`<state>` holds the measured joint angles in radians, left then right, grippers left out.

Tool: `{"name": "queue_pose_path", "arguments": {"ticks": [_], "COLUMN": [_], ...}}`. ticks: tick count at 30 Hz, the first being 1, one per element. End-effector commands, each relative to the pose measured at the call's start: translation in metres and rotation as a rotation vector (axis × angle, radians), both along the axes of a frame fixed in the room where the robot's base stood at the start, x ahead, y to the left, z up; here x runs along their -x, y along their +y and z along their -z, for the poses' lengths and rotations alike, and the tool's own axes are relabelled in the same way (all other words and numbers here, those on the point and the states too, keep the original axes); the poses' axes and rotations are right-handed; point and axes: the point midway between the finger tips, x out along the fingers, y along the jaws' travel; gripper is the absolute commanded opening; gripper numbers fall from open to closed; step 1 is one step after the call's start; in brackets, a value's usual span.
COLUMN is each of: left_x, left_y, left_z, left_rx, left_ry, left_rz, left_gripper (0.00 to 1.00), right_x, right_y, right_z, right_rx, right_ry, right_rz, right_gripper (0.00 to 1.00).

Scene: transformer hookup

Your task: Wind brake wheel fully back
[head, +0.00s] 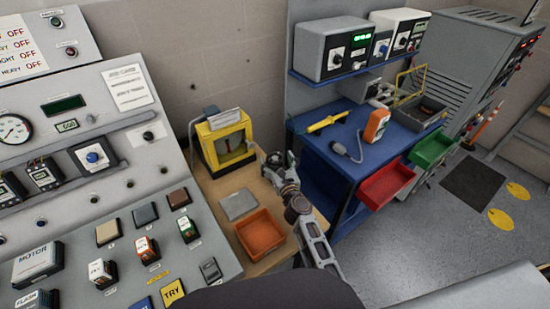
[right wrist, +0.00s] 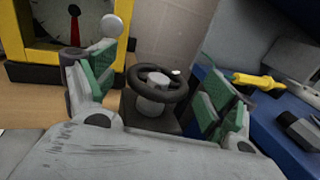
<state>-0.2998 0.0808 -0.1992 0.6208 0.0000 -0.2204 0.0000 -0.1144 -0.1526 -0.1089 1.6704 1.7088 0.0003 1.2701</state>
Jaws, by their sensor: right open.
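The brake wheel (right wrist: 160,88) is a small black handwheel with a grey hub and a pale mark on its rim. It sits on a dark block beside the yellow-framed gauge box (head: 225,143), on the wooden table. The gauge box also shows in the right wrist view (right wrist: 62,72), its red needle pointing up. My right gripper (head: 276,160) is beside the box in the head view. In the right wrist view its green-padded fingers (right wrist: 152,98) are open, one on each side of the wheel. I cannot tell whether they touch the rim. My left gripper is out of view.
An orange tray (head: 246,248) and a grey plate (head: 238,205) lie on the wooden table (head: 211,189). A blue bench (head: 318,143) with a yellow tool and red and green bins stands right. A control console (head: 93,170) fills the left.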

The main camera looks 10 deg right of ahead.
Motion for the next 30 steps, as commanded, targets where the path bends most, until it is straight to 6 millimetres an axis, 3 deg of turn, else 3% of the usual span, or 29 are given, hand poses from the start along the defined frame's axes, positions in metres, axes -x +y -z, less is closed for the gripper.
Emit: {"name": "queue_pose_path", "arguments": {"ticks": [9,20,30], "left_x": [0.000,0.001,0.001], "left_y": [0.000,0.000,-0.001], "left_z": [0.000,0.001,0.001], "left_rx": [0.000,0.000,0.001], "left_ry": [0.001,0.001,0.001], "left_rz": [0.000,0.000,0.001], "left_gripper": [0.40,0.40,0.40], "right_x": [-0.016,-0.018,-0.018], "right_y": [0.001,0.002,0.002], "right_z": [0.000,0.000,0.000], "right_rx": [0.000,0.000,0.000], "right_ry": [0.000,0.000,0.000], "right_rz": [0.000,0.000,0.000], "right_gripper": [0.85,0.85,0.44]}}
